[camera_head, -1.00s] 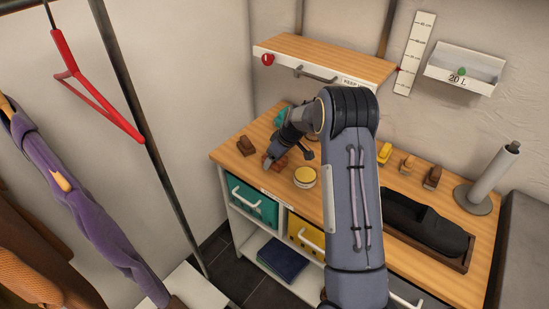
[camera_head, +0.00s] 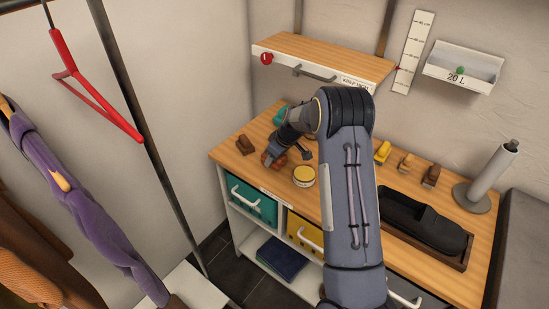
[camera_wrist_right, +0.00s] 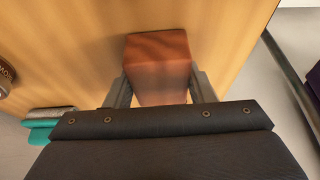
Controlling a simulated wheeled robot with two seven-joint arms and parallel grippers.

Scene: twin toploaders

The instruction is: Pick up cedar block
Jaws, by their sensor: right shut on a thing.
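The cedar block (camera_wrist_right: 158,68) is a plain reddish-brown block, seen between the two fingers in the right wrist view. In the head view the block (camera_head: 267,160) is small and partly covered by my gripper, near the left end of the wooden counter top. My right gripper (camera_head: 271,157) points down there and is shut on the block; its fingers (camera_wrist_right: 160,90) press the block's two sides. I cannot tell whether the block still touches the counter. My left gripper is not in view.
A shelf (camera_head: 325,58) overhangs the back. A black shoe in a tray (camera_head: 462,263) and a grey roll stand (camera_head: 490,182) are farther right.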

